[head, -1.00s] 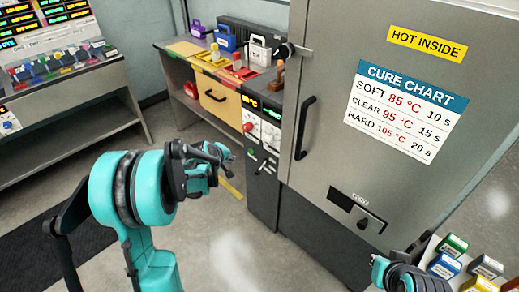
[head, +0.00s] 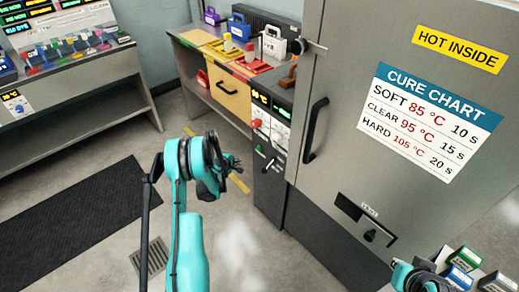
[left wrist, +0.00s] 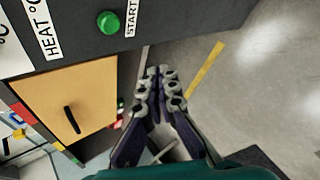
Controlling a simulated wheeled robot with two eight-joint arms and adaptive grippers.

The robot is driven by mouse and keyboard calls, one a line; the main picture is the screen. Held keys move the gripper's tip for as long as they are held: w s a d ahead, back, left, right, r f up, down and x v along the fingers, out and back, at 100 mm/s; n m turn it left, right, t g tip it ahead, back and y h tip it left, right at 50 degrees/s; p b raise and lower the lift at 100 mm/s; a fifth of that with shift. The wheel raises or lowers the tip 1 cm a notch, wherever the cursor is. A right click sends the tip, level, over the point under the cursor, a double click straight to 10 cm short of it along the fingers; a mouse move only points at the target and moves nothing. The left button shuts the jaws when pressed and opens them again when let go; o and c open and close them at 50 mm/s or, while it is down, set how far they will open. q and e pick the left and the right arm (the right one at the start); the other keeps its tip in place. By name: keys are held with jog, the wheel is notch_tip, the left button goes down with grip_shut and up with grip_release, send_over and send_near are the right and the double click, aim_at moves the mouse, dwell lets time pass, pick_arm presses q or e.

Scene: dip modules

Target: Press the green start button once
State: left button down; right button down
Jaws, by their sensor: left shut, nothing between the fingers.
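The green start button (left wrist: 109,22) is a round dome on a dark panel face, beside a white START label (left wrist: 131,16), at the top of the left wrist view. My left gripper (left wrist: 160,74) is shut and empty. Its fingertips are below and right of the button in that view, apart from it.
A grey oven cabinet (head: 345,75) with a black handle (head: 315,130) stands right of the column. A red knob (head: 256,123) and displays are above on the column. A bench with a yellow drawer (head: 230,95) is behind. Floor is free in front.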

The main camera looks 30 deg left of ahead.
aim_at(259, 148)
pick_arm(q)
jog(key=w+d, duration=0.3)
jog(key=w, duration=0.5)
jog(key=shift+d, duration=0.2)
jog(key=shift+w+d, duration=0.1)
jog(key=shift+w, duration=0.15)
dwell(1.3)
jog(key=shift+w+d, duration=0.1)
jog(key=shift+w, duration=0.15)
jog(key=shift+w+d, duration=0.2)
jog(key=shift+w, duration=0.35)
dwell(1.0)
jog(key=shift+s, duration=0.1)
jog(key=shift+s+a, duration=0.35)
jog(key=shift+s, duration=0.5)
jog(key=shift+s, duration=0.1)
